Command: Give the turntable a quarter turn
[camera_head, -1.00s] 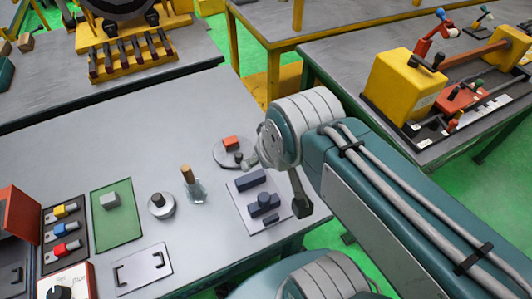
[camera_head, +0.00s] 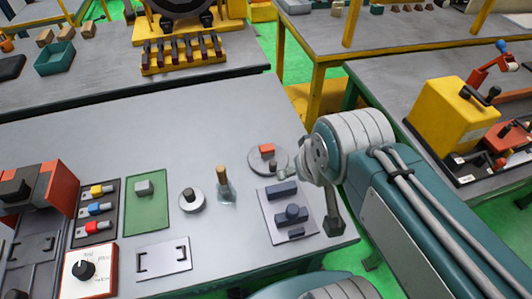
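The turntable (camera_head: 256,165) is a small round grey disc on the table, near its right edge. A red-orange block (camera_head: 267,150) sits on its far side and a dark peg (camera_head: 273,167) nearer its middle. My gripper (camera_head: 284,173) is low at the disc's right front rim, partly hidden behind my own wrist. It is too small to tell whether it touches the peg or disc, or how its fingers stand.
A grey plate with dark blue blocks (camera_head: 269,222) lies just in front. A grey bar with a dark end (camera_head: 333,226) shows below my wrist. The table behind the turntable is clear.

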